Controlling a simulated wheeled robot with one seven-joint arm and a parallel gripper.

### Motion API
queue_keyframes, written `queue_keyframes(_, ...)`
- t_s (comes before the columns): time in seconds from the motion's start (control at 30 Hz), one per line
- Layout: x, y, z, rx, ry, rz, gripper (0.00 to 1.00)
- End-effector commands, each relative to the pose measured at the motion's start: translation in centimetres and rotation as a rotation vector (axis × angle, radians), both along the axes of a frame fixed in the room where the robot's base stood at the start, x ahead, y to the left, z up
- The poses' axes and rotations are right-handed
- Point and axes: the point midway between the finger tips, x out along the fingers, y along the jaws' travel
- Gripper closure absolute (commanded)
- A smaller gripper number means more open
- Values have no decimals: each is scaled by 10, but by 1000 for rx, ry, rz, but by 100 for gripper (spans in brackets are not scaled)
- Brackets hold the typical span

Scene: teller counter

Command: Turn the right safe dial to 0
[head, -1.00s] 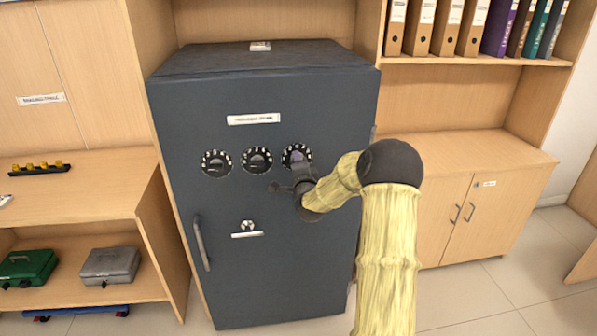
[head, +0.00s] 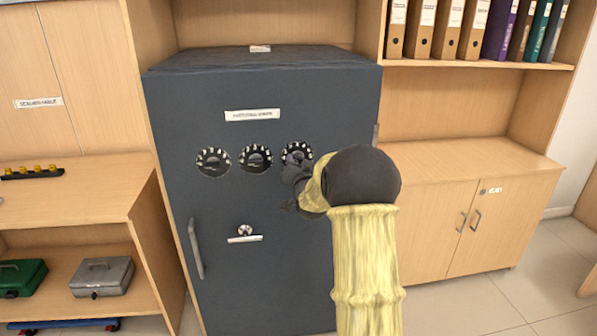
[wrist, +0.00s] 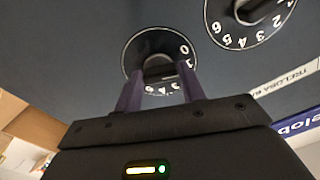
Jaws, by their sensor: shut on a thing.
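The dark grey safe (head: 275,270) stands in the middle of the head view with three black dials in a row on its door. The right dial (head: 299,150) is partly covered by my gripper (head: 293,166). In the wrist view, the right dial (wrist: 160,42) has white numbers, with 0 and 1 readable on its right side. My gripper (wrist: 157,88) is shut on the dial's knob, one purple finger on each side. The dial's pointer is hidden or too dark to read. The middle dial (head: 256,159) and left dial (head: 213,161) are to the left.
A door handle (head: 195,248) and a small knob (head: 245,230) are lower on the safe door. A wooden shelf (head: 90,192) with cash boxes is at left. A cabinet (head: 490,225) stands at right. Clear floor (head: 455,305) shows at lower right.

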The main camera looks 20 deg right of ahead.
Motion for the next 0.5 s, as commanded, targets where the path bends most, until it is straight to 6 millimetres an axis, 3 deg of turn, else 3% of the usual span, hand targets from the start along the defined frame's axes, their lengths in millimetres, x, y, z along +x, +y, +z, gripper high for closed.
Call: queue_keyframes(0.5,0,1,-7,-368,111,4,83)
